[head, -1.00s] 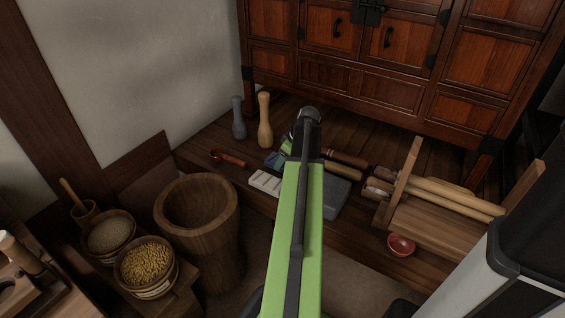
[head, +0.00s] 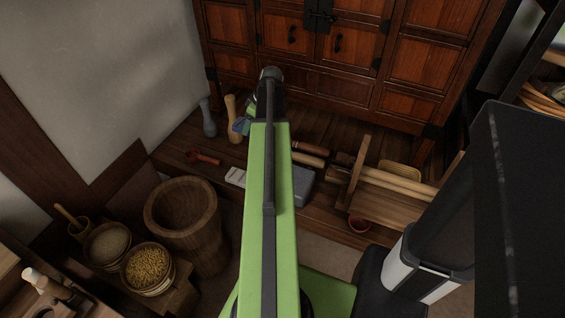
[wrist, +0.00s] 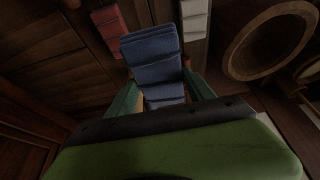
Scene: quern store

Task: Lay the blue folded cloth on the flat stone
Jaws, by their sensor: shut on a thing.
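My gripper (head: 247,121) is shut on the blue folded cloth (wrist: 153,58), which sticks out between the green fingers in the wrist view. In the head view only a small bluish part of the cloth (head: 237,127) shows beside the gripper. The flat stone (head: 303,186) is a grey slab on the wooden floor, partly hidden behind my green arm. My gripper is to the left of and farther back than the stone in the picture, apart from it.
A wooden mortar (head: 205,238) stands in front; a wooden-framed roller device (head: 352,186) stands right.

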